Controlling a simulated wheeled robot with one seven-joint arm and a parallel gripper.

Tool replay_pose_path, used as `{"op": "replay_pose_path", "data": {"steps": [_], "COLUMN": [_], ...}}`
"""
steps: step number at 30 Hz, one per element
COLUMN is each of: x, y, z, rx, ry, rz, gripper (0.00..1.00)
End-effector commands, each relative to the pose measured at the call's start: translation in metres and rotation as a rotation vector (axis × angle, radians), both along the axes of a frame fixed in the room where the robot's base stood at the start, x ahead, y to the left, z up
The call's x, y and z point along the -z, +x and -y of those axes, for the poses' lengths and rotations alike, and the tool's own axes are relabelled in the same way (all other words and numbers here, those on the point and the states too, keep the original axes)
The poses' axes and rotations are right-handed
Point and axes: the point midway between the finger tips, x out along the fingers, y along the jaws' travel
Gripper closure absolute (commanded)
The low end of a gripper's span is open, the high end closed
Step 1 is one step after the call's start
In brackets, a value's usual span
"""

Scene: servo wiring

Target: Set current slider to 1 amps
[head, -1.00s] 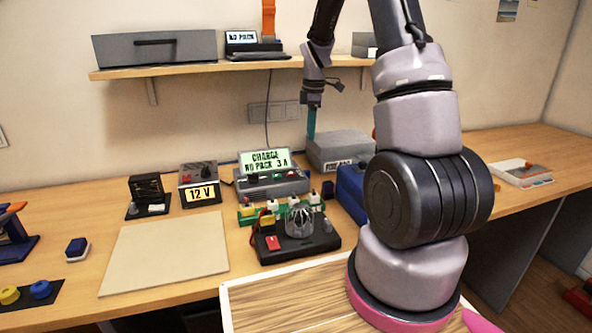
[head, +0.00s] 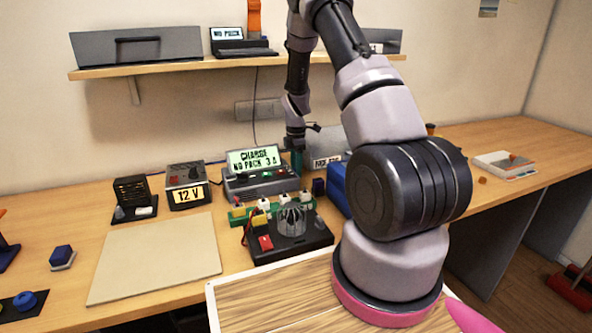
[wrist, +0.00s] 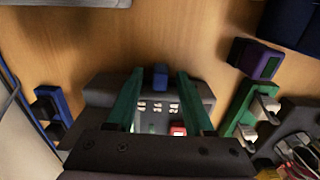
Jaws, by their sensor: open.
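The charger (head: 262,180) stands on the bench under the shelf. Its lit display (head: 254,159) reads "CHARGE", "NO PACK" and 3 A. My gripper (head: 297,160) is low at the charger's right end in the head view, its fingertips mostly hidden there. In the wrist view, my gripper (wrist: 160,73) is open, with two teal fingers apart. A small blue block (wrist: 160,77), possibly the slider's handle, shows between the fingertips, with no clear contact. Below it a grey panel with white marks and a red button (wrist: 178,130) shows between the fingers. The slider's exact setting cannot be read.
A 12 V power supply (head: 187,186) stands left of the charger. A green strip with plugs (head: 272,208) and a black device with a clear dome (head: 290,222) are in front. A blue box (head: 338,185) is to the right. The beige mat (head: 155,258) is clear.

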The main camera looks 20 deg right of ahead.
Motion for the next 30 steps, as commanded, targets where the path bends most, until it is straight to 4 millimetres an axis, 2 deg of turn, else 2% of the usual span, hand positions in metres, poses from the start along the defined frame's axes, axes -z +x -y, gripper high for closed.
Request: {"op": "replay_pose_path", "data": {"steps": [11, 12, 15, 30], "x": [0.0061, 0.0061, 0.0061, 0.0059], "y": [0.0002, 0.0002, 0.0002, 0.0002], "z": [-0.0001, -0.0001, -0.0001, 0.0000], "rx": [0.000, 0.000, 0.000, 0.000], "ry": [0.000, 0.000, 0.000, 0.000], "rz": [0.001, 0.001, 0.001, 0.001], "gripper": [0.47, 0.63, 1.00, 1.00]}}
